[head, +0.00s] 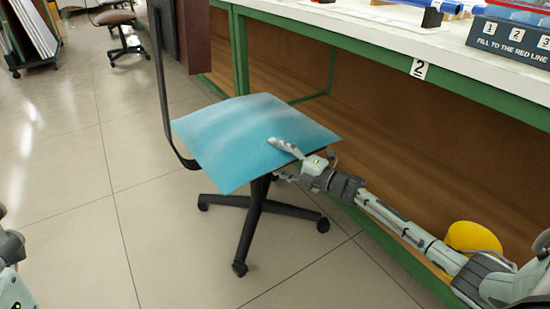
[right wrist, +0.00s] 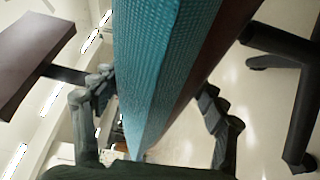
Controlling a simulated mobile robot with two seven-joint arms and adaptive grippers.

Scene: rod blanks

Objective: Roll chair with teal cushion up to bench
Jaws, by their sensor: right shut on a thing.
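The chair has a teal cushion (head: 235,135) on a black seat and a dark backrest on a bent bar at its left side. Its black star base (head: 253,218) stands on the tiled floor. The bench (head: 480,68), with a green frame and a sign "2", is right behind and beside the chair. My right gripper (head: 285,162) is shut on the cushion's right edge, one finger above and one below. In the right wrist view the teal cushion (right wrist: 160,60) runs between its fingers. My left arm shows only in part at the left edge; its fingers are hidden.
A yellow rounded object (head: 472,238) is under the bench near my right arm. A numbered box (head: 512,40) stands on the bench top. Another chair (head: 116,20) with a brown seat and a rack of panels (head: 30,32) are far left. The floor at left is clear.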

